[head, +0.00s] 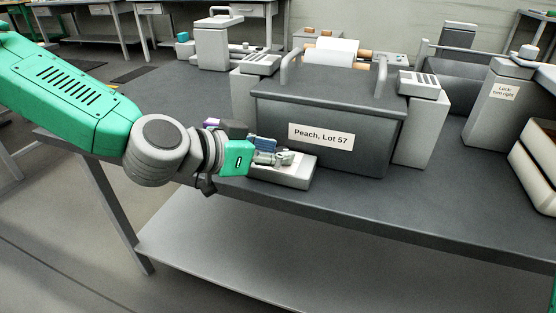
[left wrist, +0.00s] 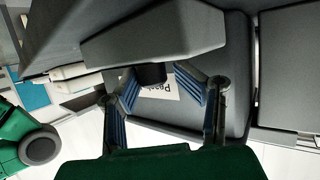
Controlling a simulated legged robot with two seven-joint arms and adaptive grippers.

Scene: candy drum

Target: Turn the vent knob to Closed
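My left gripper (head: 272,157) is at a low grey box (head: 290,177) on the table, in front of the dark bin labelled "Peach, Lot 57" (head: 320,136). In the left wrist view, a short dark round knob (left wrist: 151,74) sticks out from the grey box (left wrist: 150,35). The blue-padded fingers of my left gripper (left wrist: 155,82) are spread, with the knob between or just beyond their tips. I cannot tell whether either finger touches it. The knob's pointer and any Closed marking cannot be made out. In the head view the gripper hides the knob. My right gripper is out of view.
The bin stands directly behind the box, with grey supports beside it, the right one (head: 424,128). A grey post labelled "Lock: turn right" (head: 496,105) and pale stacked trays (head: 537,165) stand at the right. The front table strip right of the box is clear.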

